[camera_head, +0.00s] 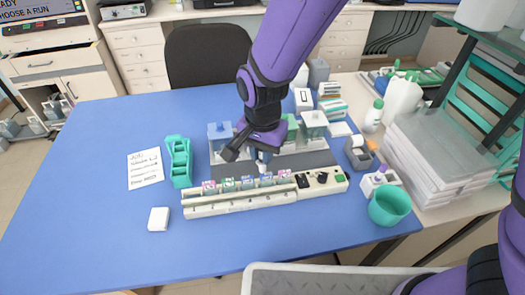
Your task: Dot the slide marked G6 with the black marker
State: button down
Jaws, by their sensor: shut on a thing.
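A long white slide rack (235,205) lies at the front middle of the blue table. Several slides with coloured labels stand in a row in it, among them a pink-labelled one (209,187) at the left end. The marks are too small to read, so I cannot tell which is G6. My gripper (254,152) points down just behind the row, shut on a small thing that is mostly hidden. I cannot make out whether it is the black marker, or whether it touches a slide.
A green holder (179,163) and a written sheet (145,168) lie left. A green cup (390,206) stands right. The table's left side is clear.

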jog(key=shift+f, duration=0.4)
dwell(1.7)
jog(key=shift+r, duration=3.05)
